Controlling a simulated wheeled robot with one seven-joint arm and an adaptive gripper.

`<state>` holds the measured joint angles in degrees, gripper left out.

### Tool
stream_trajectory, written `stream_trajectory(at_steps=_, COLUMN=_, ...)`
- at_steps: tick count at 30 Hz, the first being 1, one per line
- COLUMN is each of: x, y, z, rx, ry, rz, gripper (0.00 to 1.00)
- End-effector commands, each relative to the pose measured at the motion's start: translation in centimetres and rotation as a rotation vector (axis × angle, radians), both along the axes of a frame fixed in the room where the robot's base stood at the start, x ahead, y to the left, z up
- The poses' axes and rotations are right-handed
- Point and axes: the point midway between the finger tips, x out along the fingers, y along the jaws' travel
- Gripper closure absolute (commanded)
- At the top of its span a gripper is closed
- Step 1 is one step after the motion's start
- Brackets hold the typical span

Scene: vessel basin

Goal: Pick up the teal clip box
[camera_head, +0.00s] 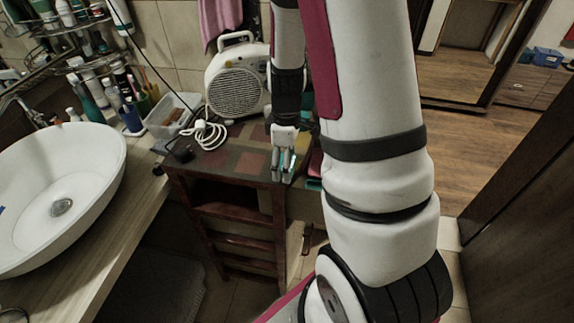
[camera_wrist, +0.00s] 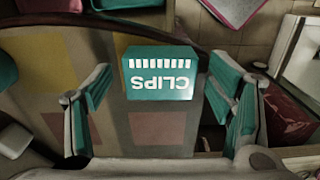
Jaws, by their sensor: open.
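The teal clip box (camera_wrist: 160,88) shows in the wrist view, with "CLIPS" upside down in white on its face. It stands on the patchwork-topped wooden stand (camera_wrist: 110,130). My gripper (camera_wrist: 160,68) is open, with one teal-padded finger to the left of the box and one to the right. Gaps show between the box and both fingers in this view. In the head view my gripper (camera_head: 283,165) points down at the right side of the stand (camera_head: 215,160). There I cannot tell the box from the teal pads.
A white heater (camera_head: 237,82) with a coiled white cable (camera_head: 205,133) stands at the back of the stand. A clear plastic bin (camera_head: 172,115) is to its left. A white basin (camera_head: 65,190) fills the left. Open wooden floor (camera_head: 455,150) lies to the right.

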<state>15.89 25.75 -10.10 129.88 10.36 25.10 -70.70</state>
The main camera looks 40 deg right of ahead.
Motion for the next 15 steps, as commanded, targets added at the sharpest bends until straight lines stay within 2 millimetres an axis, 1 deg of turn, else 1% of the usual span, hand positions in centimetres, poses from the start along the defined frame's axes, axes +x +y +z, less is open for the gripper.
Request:
stream_trajectory(at_steps=3, x=-0.02, y=0.0, z=-0.56, rx=0.0, ry=0.0, rz=0.0, gripper=0.25)
stream_trajectory(at_steps=9, x=0.01, y=0.01, z=-0.58, rx=0.0, ry=0.0, rz=0.0, gripper=0.25)
stream_trajectory(at_steps=10, x=0.01, y=0.01, z=-0.58, rx=0.0, ry=0.0, rz=0.0, gripper=0.3)
stream_trajectory(at_steps=11, x=0.01, y=0.01, z=-0.57, rx=0.0, ry=0.0, rz=0.0, gripper=0.36)
stream_trajectory(at_steps=12, x=0.01, y=0.01, z=-0.57, rx=0.0, ry=0.0, rz=0.0, gripper=0.45)
stream_trajectory(at_steps=14, x=0.01, y=0.01, z=-0.56, rx=0.0, ry=0.0, rz=0.0, gripper=0.59)
stream_trajectory(at_steps=15, x=0.01, y=0.01, z=-0.56, rx=-0.001, ry=-0.001, rz=0.0, gripper=0.68)
